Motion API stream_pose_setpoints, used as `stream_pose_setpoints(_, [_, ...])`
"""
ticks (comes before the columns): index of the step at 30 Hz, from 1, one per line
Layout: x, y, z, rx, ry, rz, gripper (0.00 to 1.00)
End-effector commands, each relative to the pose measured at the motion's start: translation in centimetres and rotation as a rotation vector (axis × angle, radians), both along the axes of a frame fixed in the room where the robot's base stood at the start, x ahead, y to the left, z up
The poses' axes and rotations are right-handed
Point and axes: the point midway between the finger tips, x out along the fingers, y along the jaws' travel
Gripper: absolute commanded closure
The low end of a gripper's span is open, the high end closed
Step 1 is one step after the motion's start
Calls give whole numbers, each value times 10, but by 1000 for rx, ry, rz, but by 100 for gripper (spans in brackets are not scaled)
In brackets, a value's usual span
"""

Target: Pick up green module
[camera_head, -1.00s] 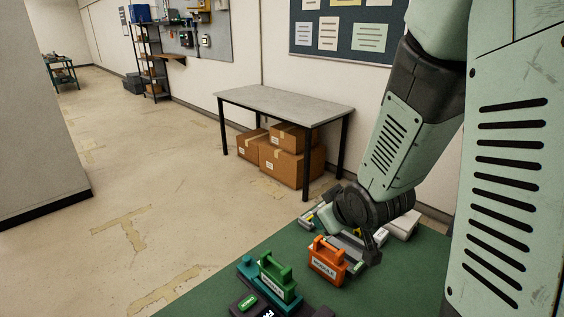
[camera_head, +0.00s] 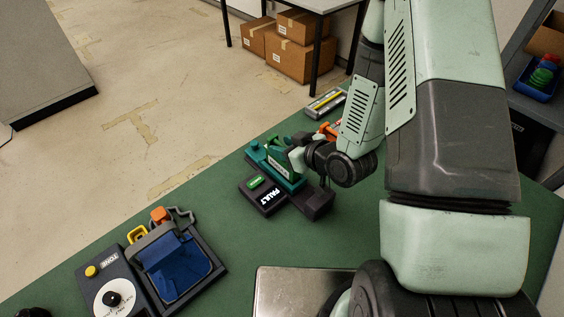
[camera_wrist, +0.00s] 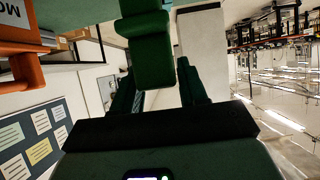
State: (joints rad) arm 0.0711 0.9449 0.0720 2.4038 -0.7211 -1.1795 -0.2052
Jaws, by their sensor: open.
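The green module (camera_head: 284,154) sits upright in a teal holder (camera_head: 291,185) on the green table in the head view. My wrist hides part of it. Its dark green handle (camera_wrist: 148,55) is large in the wrist view, in front of my fingertips. My gripper (camera_wrist: 158,88) is open, with one dark finger to each side of the handle's line. My gripper is at the module in the head view, largely hidden by my wrist. I cannot tell whether the fingers touch the handle.
An orange module (camera_head: 328,129) is close beyond the green one; its orange handle (camera_wrist: 22,72) shows in the wrist view. A dark FAULT unit (camera_head: 262,195) lies in front. A blue-lidded tray (camera_head: 178,268) and a TONE box (camera_head: 112,285) stand at lower left. Green table between them is clear.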

Motion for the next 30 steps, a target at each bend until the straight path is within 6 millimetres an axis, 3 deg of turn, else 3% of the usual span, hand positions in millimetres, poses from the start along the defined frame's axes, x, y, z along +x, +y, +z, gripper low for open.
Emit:
stream_pose_setpoints(6, [17,18,-13,0,0,1,57])
stream_pose_setpoints(14, [19,20,-15,0,0,-1,57])
stream_pose_setpoints(23, [19,19,-14,0,0,-1,100])
stream_pose_setpoints(30, [20,19,-14,1,-2,-1,100])
